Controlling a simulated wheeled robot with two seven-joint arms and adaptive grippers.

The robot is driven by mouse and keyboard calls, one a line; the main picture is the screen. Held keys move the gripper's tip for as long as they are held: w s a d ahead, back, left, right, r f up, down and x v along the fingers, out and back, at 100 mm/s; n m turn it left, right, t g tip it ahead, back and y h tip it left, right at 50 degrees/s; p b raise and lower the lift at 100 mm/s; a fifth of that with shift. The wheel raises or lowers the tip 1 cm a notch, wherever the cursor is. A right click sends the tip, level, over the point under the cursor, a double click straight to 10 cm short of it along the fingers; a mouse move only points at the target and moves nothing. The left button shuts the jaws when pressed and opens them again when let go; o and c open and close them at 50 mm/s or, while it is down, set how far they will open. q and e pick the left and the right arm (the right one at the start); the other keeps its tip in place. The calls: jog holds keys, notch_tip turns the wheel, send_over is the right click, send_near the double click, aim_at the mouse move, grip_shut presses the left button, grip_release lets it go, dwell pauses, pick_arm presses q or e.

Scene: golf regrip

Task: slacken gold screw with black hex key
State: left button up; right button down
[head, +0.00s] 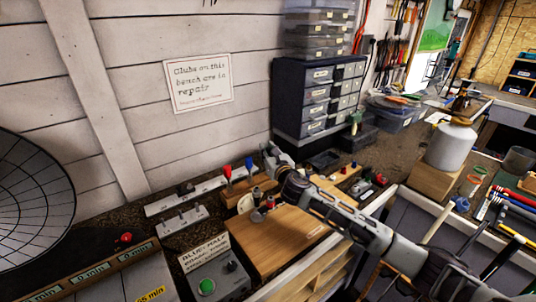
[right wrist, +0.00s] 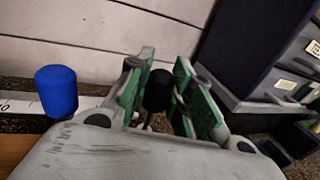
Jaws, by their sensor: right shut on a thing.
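My right gripper (head: 272,154) reaches in from the lower right to the back of the bench, beside the wooden tool holder. In the right wrist view its green-padded fingers (right wrist: 165,95) are shut on a black handle (right wrist: 158,88), which appears to be the black hex key. Its shaft is mostly hidden behind the gripper body, and the head view does not show the handle clearly. A blue-handled tool (head: 248,163) stands upright just left of the gripper, with a red-handled one (head: 228,173) further left. I cannot make out the gold screw. My left gripper is not in view.
A wooden block (head: 275,240) stands in front of the gripper, with small parts along its back. A grey box with a green button (head: 206,287) is at front left. A dark drawer cabinet (head: 300,100) stands behind. A white bottle (head: 451,148) is at right.

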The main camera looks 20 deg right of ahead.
notch_tip(320, 180, up, 8)
jog(key=shift+f+p, duration=0.15)
jog(key=shift+p, duration=0.25)
jog(key=shift+r, duration=0.55)
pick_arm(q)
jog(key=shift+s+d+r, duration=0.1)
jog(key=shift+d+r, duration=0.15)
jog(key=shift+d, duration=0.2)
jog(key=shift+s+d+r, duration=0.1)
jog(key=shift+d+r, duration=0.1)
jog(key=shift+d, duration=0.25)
pick_arm(e)
jog(key=shift+r, duration=0.15)
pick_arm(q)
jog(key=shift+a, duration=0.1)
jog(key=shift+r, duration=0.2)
pick_arm(e)
jog(key=shift+r, duration=0.15)
